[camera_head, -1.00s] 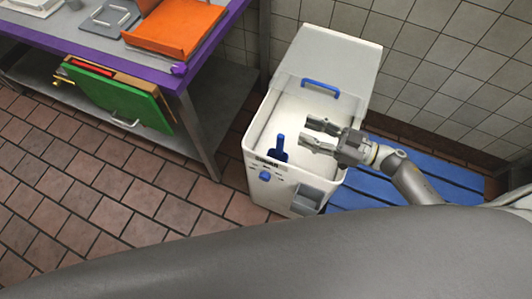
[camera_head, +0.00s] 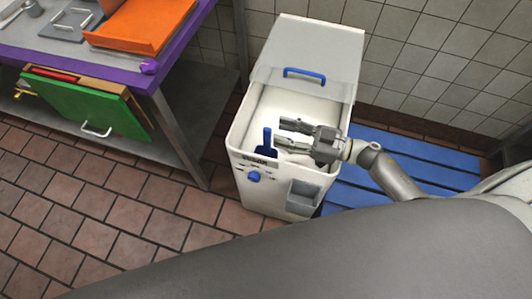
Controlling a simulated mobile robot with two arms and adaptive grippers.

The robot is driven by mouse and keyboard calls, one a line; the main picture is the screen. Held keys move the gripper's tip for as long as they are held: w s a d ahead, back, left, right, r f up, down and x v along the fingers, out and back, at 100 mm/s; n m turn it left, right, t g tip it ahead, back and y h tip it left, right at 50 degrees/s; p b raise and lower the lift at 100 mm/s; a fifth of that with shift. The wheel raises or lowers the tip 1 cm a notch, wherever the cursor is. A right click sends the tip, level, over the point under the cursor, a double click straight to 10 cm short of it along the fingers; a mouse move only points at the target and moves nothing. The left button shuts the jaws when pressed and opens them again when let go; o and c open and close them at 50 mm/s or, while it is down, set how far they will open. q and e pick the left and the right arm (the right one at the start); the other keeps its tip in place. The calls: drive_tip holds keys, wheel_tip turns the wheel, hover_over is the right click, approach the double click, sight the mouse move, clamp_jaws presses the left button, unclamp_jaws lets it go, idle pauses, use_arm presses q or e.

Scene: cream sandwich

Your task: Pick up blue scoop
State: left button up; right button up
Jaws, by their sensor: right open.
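The blue scoop (camera_head: 266,146) stands near the front left of the white bin (camera_head: 241,128), its handle pointing up. Its lower part lies against the white contents inside the bin. My right gripper (camera_head: 279,133) is over the bin's opening, just right of the scoop handle. Its two fingers point left and are apart, with nothing between them. The scoop is close to the fingertips but not between them. My left gripper is not in view.
The bin has a clear lid with a blue handle (camera_head: 304,74), pushed toward the back. A blue slatted pallet (camera_head: 400,165) lies to its right. A purple-edged table (camera_head: 130,66) with an orange tray (camera_head: 140,25) stands at left. Tiled floor at lower left is clear.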

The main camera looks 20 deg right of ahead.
sight(267, 129)
drive_tip(key=b+x, duration=0.1)
drive_tip(key=x, duration=0.4)
drive_tip(key=shift+a, duration=0.1)
drive_tip(key=shift+c, duration=0.5)
clamp_jaws()
